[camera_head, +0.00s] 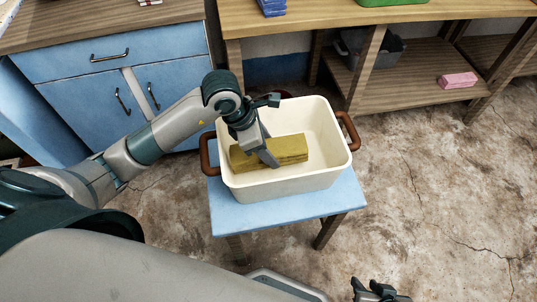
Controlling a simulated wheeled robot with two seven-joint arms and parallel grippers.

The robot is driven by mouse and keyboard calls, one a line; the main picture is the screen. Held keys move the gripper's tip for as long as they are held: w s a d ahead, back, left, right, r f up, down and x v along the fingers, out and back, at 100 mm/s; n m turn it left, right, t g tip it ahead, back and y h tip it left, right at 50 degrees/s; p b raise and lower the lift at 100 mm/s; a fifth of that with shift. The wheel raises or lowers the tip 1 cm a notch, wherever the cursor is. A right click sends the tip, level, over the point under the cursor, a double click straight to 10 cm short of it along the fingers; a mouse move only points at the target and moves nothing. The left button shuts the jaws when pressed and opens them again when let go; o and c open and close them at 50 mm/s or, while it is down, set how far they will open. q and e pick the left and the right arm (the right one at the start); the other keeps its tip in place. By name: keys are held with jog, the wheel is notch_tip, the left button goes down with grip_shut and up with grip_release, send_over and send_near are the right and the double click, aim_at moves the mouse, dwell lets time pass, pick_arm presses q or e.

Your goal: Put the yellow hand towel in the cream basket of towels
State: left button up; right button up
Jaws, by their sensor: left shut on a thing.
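The yellow hand towel (291,146) is a folded, olive-yellow block inside the cream basket (290,186), low between its walls. The basket is a rectangular tub with brown handles at its left and right ends. My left gripper (268,157) reaches down over the basket's left part, shut on the towel. The gripper hides part of the towel, and I cannot tell whether the towel touches the basket floor. No other towel is visible in the basket. My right gripper (378,291) is at the bottom edge, partly cut off, far from the basket; its opening is unclear.
The basket stands on a small blue-topped table (290,209). A blue cabinet (90,95) is behind at left. A wooden shelf unit (425,85) at back right holds a grey bin (385,50) and a pink folded item (457,80). The floor at right is clear.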

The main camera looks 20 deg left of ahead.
pick_arm(q)
jog(key=shift+f, duration=1.7)
jog(key=shift+f+b, duration=0.15)
jog(key=shift+b, duration=0.15)
jog(key=o, duration=1.2)
jog(key=p+v, duration=0.1)
jog(key=v, duration=1.1)
